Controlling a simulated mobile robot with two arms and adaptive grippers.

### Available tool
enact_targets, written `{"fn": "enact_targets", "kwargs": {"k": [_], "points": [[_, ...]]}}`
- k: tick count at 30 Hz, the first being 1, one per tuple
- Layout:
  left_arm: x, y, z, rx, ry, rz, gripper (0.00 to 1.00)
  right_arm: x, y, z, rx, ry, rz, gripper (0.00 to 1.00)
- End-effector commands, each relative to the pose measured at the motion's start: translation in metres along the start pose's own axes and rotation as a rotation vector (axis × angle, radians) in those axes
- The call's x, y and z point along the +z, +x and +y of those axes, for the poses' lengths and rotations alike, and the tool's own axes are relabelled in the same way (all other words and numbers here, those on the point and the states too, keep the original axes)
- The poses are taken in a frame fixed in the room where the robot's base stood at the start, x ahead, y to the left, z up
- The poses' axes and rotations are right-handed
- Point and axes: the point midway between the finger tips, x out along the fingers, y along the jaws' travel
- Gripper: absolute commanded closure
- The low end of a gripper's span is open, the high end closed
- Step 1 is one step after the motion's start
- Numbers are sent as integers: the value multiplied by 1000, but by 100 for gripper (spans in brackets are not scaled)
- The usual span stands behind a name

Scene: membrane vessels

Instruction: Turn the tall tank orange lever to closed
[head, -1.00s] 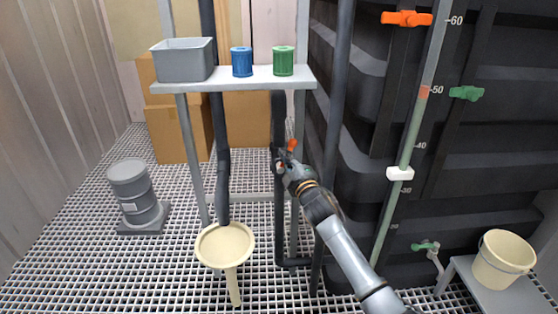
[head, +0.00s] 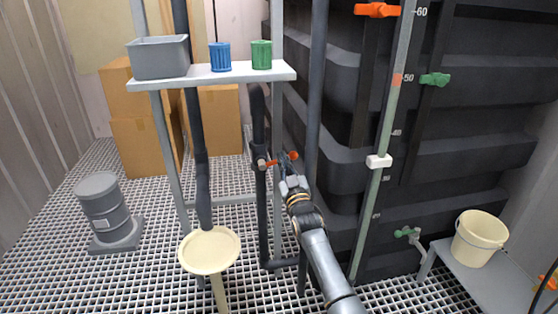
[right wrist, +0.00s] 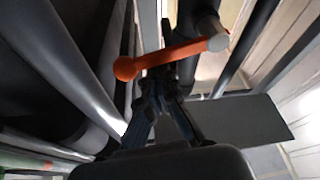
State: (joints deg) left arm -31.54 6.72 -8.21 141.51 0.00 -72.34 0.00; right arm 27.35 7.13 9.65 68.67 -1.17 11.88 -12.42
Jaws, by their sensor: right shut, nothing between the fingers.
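An orange lever (head: 271,162) sits on a grey hub on a dark vertical pipe (head: 260,200). It points sideways to the right from the pipe, its far end partly hidden by my right gripper. In the right wrist view the lever (right wrist: 170,54) runs from a rounded orange end at left to the grey hub at right. My right gripper (head: 289,166) is shut and empty at the lever, right of the pipe. Its fingers (right wrist: 158,85) overlap the lever's middle in that view; contact is unclear. Another orange handle (head: 378,10) is high on the black tank (head: 470,115). My left gripper is out of view.
A shelf (head: 215,77) with a grey bin (head: 159,58), blue cup (head: 220,57) and green cup (head: 261,54) stands above left. A cream funnel (head: 209,250) is in front. Green handles (head: 435,79) and a gauge tube (head: 388,120) are on the tank.

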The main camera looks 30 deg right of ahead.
Motion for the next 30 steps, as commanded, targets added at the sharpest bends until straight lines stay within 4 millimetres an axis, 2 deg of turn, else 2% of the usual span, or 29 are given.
{"fn": "enact_targets", "kwargs": {"k": [6,12,30], "points": [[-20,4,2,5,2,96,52,11,-4,1,50,143,-3,100],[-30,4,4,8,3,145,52,16,-6,1,78,225,-2,100],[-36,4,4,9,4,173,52,18,-6,1,95,272,-1,100]]}}
